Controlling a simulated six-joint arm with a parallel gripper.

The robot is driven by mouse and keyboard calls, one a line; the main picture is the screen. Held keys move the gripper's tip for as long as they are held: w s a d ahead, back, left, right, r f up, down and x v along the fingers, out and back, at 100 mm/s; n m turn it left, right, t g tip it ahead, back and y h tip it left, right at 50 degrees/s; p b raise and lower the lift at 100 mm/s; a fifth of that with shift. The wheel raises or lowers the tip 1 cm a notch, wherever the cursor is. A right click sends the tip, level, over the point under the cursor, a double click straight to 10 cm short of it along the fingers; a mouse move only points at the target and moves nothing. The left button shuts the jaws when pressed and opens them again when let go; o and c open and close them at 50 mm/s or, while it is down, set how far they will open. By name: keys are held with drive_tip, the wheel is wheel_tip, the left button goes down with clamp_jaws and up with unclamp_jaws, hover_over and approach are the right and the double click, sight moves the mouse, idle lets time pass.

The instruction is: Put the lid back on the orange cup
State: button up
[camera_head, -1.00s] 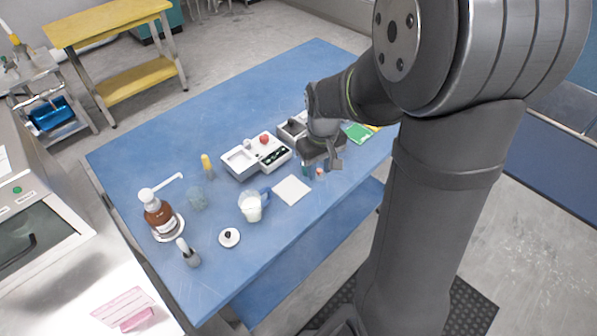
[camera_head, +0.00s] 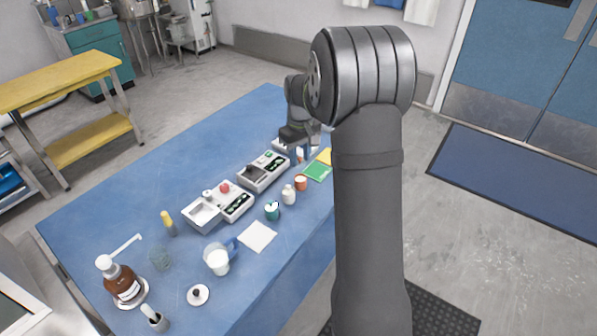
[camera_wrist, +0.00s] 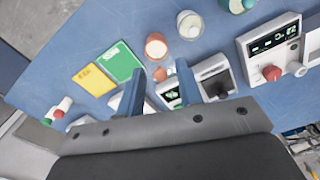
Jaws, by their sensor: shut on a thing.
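The orange cup (camera_head: 300,183) stands on the blue table, right of a white bottle. In the wrist view the cup (camera_wrist: 155,46) shows from above, with a pale round inside and no lid on it. My gripper (camera_head: 307,138) is above the far part of the table, beyond the cup and apart from it. In the wrist view my gripper (camera_wrist: 161,76) has its fingers on either side of a small orange and pale piece (camera_wrist: 170,69), which looks like the lid. Its lower part is hard to make out.
A white bottle (camera_head: 289,194) and a teal-topped jar (camera_head: 272,210) stand left of the cup. Green (camera_head: 317,172) and yellow (camera_head: 325,156) sheets lie right of it. Grey-white devices (camera_head: 262,172) stand at the left. A white square (camera_head: 257,237) lies in front.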

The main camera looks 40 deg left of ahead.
sight(301, 178)
drive_tip(key=shift+w+a+f, duration=0.15)
drive_tip(key=shift+w+a, duration=0.15)
drive_tip(key=shift+w, duration=0.3)
drive_tip(key=shift+f, duration=3.1)
drive_tip(key=shift+f, duration=0.2)
drive_tip(key=o, duration=1.5)
drive_tip(key=shift+r, duration=0.1)
drive_tip(key=shift+r, duration=3.45)
drive_tip(key=shift+c, duration=0.4)
